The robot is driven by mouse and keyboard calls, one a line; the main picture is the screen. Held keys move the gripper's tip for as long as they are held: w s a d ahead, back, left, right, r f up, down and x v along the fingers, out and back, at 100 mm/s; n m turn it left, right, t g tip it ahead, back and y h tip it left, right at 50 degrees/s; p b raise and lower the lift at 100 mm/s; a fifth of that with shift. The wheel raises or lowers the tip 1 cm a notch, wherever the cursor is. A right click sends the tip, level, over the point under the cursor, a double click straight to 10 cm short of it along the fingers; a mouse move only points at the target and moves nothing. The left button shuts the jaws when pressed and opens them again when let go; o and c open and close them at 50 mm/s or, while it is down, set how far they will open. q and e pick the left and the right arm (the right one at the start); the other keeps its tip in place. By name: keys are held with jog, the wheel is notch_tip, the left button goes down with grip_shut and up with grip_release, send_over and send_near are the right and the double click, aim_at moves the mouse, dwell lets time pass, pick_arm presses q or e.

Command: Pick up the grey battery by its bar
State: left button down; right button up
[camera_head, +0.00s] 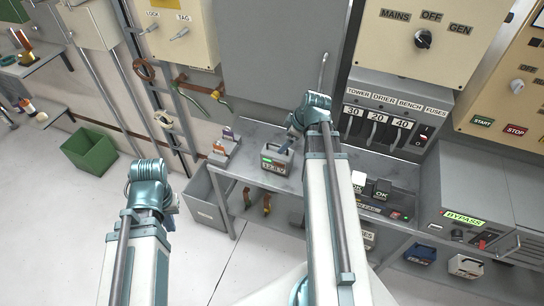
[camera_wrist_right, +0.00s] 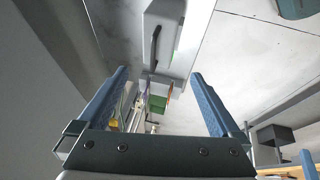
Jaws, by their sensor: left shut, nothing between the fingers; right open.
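The grey battery (camera_head: 275,163) stands on the grey shelf with its lit display facing front. In the right wrist view the battery (camera_wrist_right: 176,30) is at the top middle, its dark bar (camera_wrist_right: 155,47) running lengthwise on its top. My right gripper (camera_wrist_right: 160,73) is open with blue fingers; the bar appears just beyond the fingertips, roughly between them, and not gripped. In the head view my right gripper (camera_head: 294,130) is just above and behind the battery, partly hidden by its wrist. My left gripper (camera_head: 172,205) is shut and empty, low at the left, away from the shelf.
The grey shelf (camera_head: 240,172) also holds a small rack with coloured tabs (camera_head: 224,150) left of the battery. A fuse panel (camera_head: 395,115) and OK blocks (camera_head: 381,189) stand to the right. A grey bin (camera_head: 203,200) and green bin (camera_head: 90,152) are on the floor.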

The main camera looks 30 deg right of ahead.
jog(key=b, duration=0.7)
send_near(273, 151)
jog(key=x, duration=0.4)
jog(key=shift+s+d+f, duration=0.15)
jog(key=shift+s+f, duration=0.1)
jog(key=shift+s, duration=0.1)
jog(key=shift+w+b+x, duration=0.2)
jog(key=shift+b+x, duration=1.1)
jog(key=shift+x, duration=0.1)
jog(key=shift+w+b+x, duration=0.15)
jog(key=shift+b+x, duration=1.15)
jog(key=shift+x, duration=0.1)
jog(key=shift+r, duration=0.25)
grip_shut()
